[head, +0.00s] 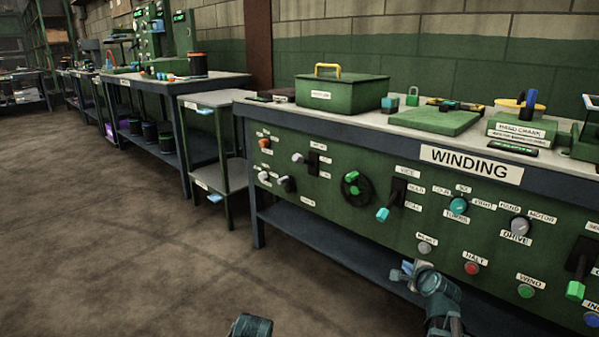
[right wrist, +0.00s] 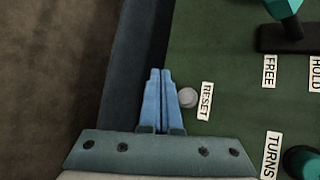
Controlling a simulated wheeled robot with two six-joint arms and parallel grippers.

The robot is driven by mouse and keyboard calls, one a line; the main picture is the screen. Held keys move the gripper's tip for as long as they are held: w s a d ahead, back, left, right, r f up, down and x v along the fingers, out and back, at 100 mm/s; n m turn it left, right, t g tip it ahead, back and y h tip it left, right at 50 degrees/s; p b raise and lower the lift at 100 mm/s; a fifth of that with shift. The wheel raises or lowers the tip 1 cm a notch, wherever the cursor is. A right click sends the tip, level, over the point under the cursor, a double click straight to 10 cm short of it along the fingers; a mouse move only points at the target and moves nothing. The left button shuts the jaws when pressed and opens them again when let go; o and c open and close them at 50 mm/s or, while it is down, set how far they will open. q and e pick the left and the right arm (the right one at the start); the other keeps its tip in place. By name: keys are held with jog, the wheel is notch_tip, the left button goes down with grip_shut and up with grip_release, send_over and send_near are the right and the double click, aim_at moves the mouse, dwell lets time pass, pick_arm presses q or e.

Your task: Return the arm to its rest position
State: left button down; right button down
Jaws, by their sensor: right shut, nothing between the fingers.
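My right gripper (head: 408,271) is in front of the lower edge of the green winding panel (head: 330,222), near the grey RESET button (head: 424,249). In the right wrist view its blue fingers (right wrist: 160,74) are together with nothing between them. The RESET button (right wrist: 188,97) shows just right of the fingertips there, and no contact with it can be made out. A teal part of my own body shows at the bottom edge of the head view, but no left fingers are seen.
The panel carries a red HALT button (head: 472,268), a green WIND button (head: 525,291), a teal TURNS knob (head: 458,206) and a green-tipped lever (head: 576,290) close by. A lower shelf (head: 330,262) runs beneath the panel. The floor (head: 130,230) to the left is clear.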

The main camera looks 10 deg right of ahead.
jog(key=s+a+f+n+g+y+p, duration=0.1)
jog(key=s+a+n+g+y+p, duration=0.15)
jog(key=a+n, duration=0.6)
jog(key=s+a+n+g+y+p, duration=0.1)
jog(key=s+a+n+g+p, duration=0.25)
jog(key=a, duration=1.05)
jog(key=s+a+r+n+g+h+p, duration=0.1)
jog(key=s+a+n+g+h+p, duration=0.2)
jog(key=s+a+n, duration=0.55)
jog(key=s+a+r+n+g+p, duration=0.2)
jog(key=s+a+n+g+p, duration=0.3)
jog(key=s, duration=0.6)
notch_tip(320, 180, up, 37)
jog(key=d+t+p, duration=0.1)
jog(key=p, duration=3.5)
jog(key=shift+w+d+n, duration=0.15)
jog(key=shift+d+n, duration=0.2)
jog(key=shift+d, duration=0.05)
